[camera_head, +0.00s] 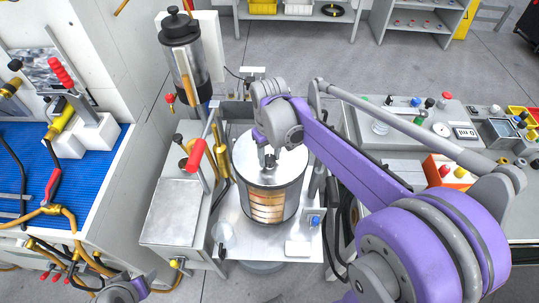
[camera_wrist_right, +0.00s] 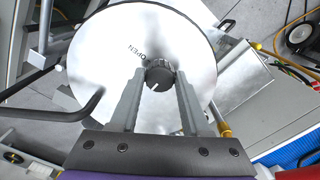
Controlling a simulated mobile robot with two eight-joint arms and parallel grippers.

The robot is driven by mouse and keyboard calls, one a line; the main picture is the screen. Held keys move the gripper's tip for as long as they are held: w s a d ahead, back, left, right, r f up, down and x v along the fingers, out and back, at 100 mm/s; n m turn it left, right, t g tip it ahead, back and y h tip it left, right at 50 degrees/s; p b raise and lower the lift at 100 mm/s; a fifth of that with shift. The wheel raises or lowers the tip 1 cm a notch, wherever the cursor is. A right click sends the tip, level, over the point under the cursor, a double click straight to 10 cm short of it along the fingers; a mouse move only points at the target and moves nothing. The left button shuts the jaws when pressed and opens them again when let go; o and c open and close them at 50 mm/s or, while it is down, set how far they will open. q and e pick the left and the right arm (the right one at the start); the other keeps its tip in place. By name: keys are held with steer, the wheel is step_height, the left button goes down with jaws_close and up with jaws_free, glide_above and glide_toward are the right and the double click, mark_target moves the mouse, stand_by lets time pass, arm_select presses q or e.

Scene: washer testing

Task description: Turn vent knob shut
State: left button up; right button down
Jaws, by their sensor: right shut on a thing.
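The vent knob (camera_wrist_right: 158,78) is a small dark ribbed knob on the round metal lid (camera_wrist_right: 105,55) of a vessel. The word OPEN is printed on the lid beside it. My right gripper (camera_wrist_right: 159,88) has one finger on each side of the knob and is shut on it. In the head view, my right gripper (camera_head: 269,156) points down at the middle of the lid, and its wrist hides part of the lid. The vessel (camera_head: 267,206) has a clear front with a tan stack inside. Part of my left arm shows at the bottom left, without its fingers.
A red-handled lever (camera_head: 196,155) and a metal box (camera_head: 173,212) stand left of the vessel. A blue-matted bench (camera_head: 92,172) with hoses is at left. A control panel (camera_head: 425,122) with buttons is at right.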

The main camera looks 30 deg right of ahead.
mark_target(270, 158)
steer(key=shift+c, duration=1.9)
jaws_free()
steer(key=shift+r, duration=0.1)
step_height(270, 158, up, 11)
steer(key=shift+p, duration=0.35)
steer(key=shift+f, duration=0.2)
steer(key=s+a+f+t, duration=0.2)
steer(key=s+a+f, duration=0.1)
steer(key=s+f, duration=0.3)
steer(key=s+a+f+t, duration=0.3)
steer(key=s+f, duration=0.3)
steer(key=s, duration=0.2)
steer(key=shift+a+f+t, duration=0.15)
steer(key=shift+f+t, duration=0.15)
